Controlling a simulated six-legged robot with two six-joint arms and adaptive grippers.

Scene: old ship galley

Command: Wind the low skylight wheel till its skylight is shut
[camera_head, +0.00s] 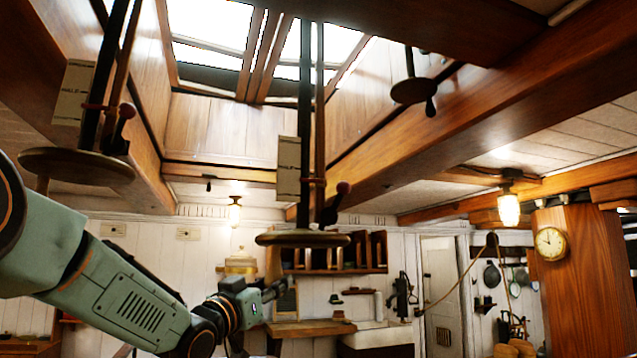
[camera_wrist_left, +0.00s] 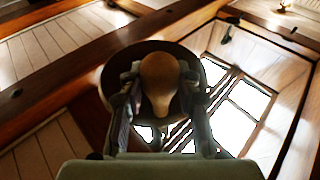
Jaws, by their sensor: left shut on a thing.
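The low skylight wheel (camera_head: 302,239) is a dark wooden disc hanging on a long dark rod at the picture's middle. A pale wooden handle (camera_wrist_left: 160,78) hangs below the disc in the left wrist view. My left gripper (camera_head: 278,289) is just below the disc's left side, its fingers shut around this handle from both sides. The wheel disc (camera_wrist_left: 110,88) shows behind the fingers. The skylight (camera_head: 215,30) is overhead with bright panes in dark frames; I cannot tell how far it stands open. My right gripper is out of view.
Another wheel (camera_head: 75,166) hangs at the left above my arm, and a third (camera_head: 413,90) hangs higher at the right. A lamp (camera_head: 509,208) and heavy beams are at the right.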

